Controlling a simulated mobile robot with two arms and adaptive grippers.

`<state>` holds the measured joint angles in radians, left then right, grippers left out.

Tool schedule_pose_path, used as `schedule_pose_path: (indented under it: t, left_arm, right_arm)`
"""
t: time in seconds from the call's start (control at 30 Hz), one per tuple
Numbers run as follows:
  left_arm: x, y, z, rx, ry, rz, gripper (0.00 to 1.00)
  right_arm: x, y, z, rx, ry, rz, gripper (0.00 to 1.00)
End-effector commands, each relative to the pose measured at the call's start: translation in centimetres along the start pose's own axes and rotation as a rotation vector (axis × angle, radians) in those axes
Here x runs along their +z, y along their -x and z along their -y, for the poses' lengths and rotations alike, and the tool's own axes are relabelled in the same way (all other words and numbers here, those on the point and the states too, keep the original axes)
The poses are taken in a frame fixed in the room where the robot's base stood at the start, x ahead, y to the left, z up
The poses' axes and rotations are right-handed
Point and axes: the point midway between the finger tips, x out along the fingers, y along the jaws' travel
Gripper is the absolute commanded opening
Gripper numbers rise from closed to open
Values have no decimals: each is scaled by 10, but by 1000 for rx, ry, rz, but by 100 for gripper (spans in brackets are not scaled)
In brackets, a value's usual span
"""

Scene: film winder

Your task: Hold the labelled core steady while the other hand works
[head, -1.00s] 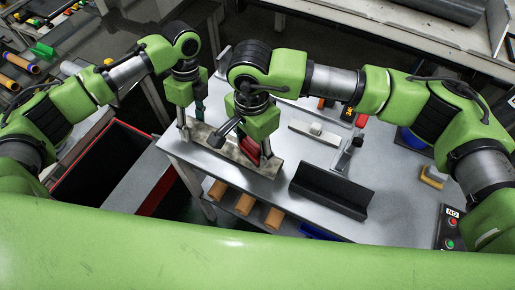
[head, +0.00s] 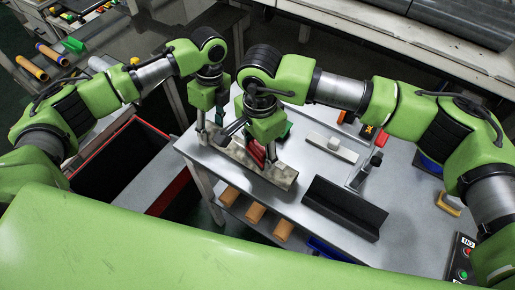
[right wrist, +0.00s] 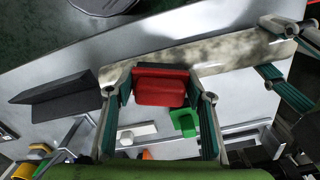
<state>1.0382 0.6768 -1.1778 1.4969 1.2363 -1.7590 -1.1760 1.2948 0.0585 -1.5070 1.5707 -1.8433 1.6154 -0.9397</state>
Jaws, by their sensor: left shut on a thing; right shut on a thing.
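No label is readable on any core. Several orange-brown cores (head: 255,212) lie on the shelf under the table's front edge. My right gripper (head: 258,163) is shut on a red block (head: 256,150) beside a long mottled grey bar (head: 283,178). In the right wrist view the red block (right wrist: 160,86) sits between both fingers, against the bar (right wrist: 215,54). My left gripper (head: 209,135) is at the bar's left end and seems shut on it. In the right wrist view the left gripper's fingers (right wrist: 274,48) are around that end; the exact contact is unclear.
A black angled trough (head: 345,208) lies on the grey table right of the bar. A white block (head: 333,145), a green piece (right wrist: 184,123), a yellow brush-like item (head: 448,205) and a button box (head: 462,257) are farther right. A red-rimmed black bin stands left of the table.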

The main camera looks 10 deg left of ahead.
Motion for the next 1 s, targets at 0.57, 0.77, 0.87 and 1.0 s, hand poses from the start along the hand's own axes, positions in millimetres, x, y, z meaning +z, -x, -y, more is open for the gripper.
schedule_pose_path:
  t: [0.57,0.77,0.87,1.0]
  left_arm:
    - [0,0,0,0,1,0,20]
    - [0,0,0,0,1,0,20]
    - [0,0,0,0,1,0,20]
    - [0,0,0,0,1,0,20]
  right_arm:
    - [-10,0,-32,3,-1,-1,31]
    - [-11,0,-37,2,0,0,31]
    - [-13,0,-42,2,-1,-1,31]
    - [-16,0,-52,1,0,0,31]
